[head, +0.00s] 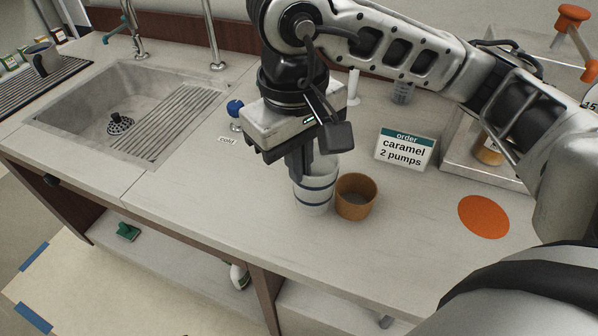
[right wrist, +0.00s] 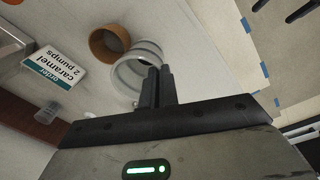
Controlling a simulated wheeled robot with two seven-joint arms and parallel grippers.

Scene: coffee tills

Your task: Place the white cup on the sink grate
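The white cup (head: 314,196) has dark blue bands and stands upright on the counter; it also shows in the right wrist view (right wrist: 128,76). My right gripper (head: 300,176) points down at the cup's left side. In the right wrist view its fingers (right wrist: 158,72) are close together at the cup's rim and appear shut on its wall; the exact contact is partly hidden. The sink grate (head: 172,119) is a ribbed rack across the right part of the sink at the left, and its top is bare. My left gripper is not seen in the head view.
A brown cup (head: 356,199) stands touching or almost touching the white cup's right side. A blue-knobbed tap (head: 235,109) and a small label (head: 228,140) stand between cup and sink (head: 75,97).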

